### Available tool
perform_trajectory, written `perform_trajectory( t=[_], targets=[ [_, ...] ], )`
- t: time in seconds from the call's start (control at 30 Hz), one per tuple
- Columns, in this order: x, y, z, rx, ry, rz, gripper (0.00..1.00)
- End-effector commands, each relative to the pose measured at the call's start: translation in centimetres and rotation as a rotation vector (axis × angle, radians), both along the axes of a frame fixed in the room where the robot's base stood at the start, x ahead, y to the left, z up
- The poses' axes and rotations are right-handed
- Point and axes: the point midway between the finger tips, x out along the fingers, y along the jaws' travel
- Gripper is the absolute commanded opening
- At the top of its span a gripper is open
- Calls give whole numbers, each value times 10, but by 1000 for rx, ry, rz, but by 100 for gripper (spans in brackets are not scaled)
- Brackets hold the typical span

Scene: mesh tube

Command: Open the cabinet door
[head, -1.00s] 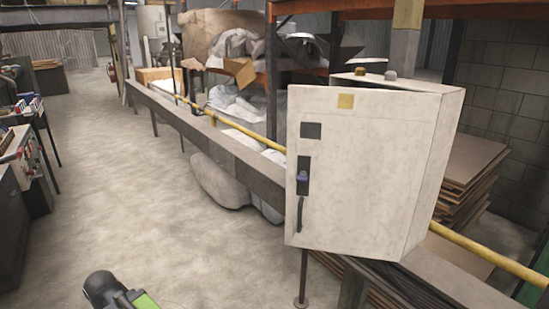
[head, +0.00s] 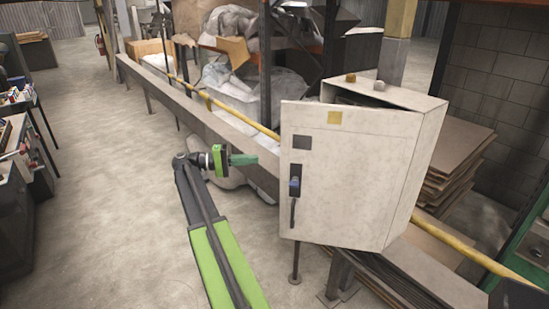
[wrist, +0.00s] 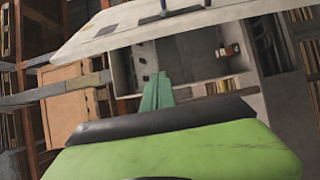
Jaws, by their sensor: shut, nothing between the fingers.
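The pale cabinet (head: 412,180) stands right of centre in the head view. Its door (head: 345,190) is ajar, with a dark gap along the top behind it. A dark handle (head: 292,212) and a blue-marked latch plate (head: 295,181) sit near the door's left edge. My gripper (head: 255,159) is shut and empty, just left of the door's free edge; I cannot tell if it touches. In the wrist view, the green fingers (wrist: 157,92) point toward the cabinet's interior (wrist: 190,60), with the door (wrist: 130,28) across the top.
A grey rail (head: 210,128) and a yellow pipe (head: 220,106) run behind the cabinet and my gripper. Stacked brown boards (head: 460,165) lie at the right. Work tables (head: 20,150) stand at far left. The concrete floor (head: 110,210) at left is clear.

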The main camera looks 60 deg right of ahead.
Motion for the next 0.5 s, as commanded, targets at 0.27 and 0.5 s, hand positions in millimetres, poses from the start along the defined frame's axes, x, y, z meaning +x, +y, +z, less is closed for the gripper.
perform_trajectory(
  t=[0.27, 0.5],
  targets=[
    [-19, -14, -2, 2, -1, 0, 0],
    [-57, -46, -2, 3, -2, 0, 0]
  ],
)
